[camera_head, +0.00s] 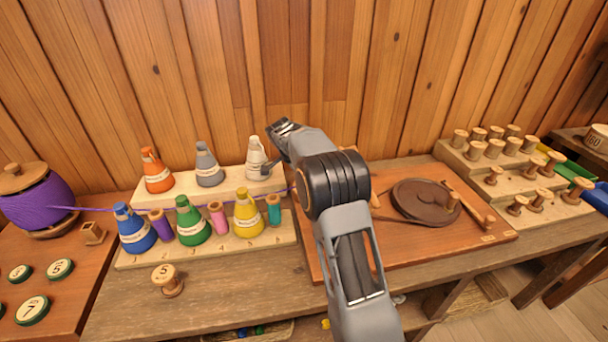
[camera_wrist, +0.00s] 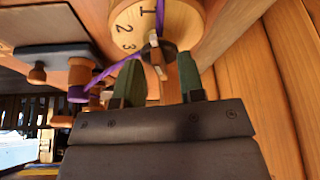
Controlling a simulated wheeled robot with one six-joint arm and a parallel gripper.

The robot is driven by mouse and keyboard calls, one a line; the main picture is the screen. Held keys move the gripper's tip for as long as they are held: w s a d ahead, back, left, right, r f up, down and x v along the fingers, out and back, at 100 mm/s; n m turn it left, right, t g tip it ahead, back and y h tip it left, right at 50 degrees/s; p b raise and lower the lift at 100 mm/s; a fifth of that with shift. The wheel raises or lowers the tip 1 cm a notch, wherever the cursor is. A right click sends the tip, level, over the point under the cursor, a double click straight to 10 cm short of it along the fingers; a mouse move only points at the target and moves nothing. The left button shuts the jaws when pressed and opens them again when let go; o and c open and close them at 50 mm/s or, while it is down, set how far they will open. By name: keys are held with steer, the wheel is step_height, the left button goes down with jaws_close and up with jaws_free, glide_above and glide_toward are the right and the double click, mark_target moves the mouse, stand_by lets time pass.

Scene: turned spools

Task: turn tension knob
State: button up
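The tension knob shows in the wrist view as a small dark brown knob with a lighter wooden pointer (camera_wrist: 158,71), set on a round wooden dial (camera_wrist: 185,14) numbered 1, 2 and 3. A purple thread (camera_wrist: 102,77) runs up to the dial. My gripper (camera_wrist: 160,72) is open, its two green-dark fingers apart on either side of the pointer in the picture. I cannot tell whether they touch it. In the head view my arm hides the dial, and my fingertips cannot be made out.
Several thread cones, such as the yellow one (camera_head: 247,215) and the white one (camera_head: 256,158), stand on a stepped wooden rack left of my arm. A brown disc (camera_head: 425,201) lies on a board to the right. Wooden spools (camera_head: 495,149) fill a rack at far right.

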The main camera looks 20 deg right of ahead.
steer(key=shift+r, duration=0.1)
steer(key=p+v, duration=0.1)
steer(key=v, duration=1.2)
steer(key=shift+a+r, duration=0.2)
steer(key=shift+r, duration=0.05)
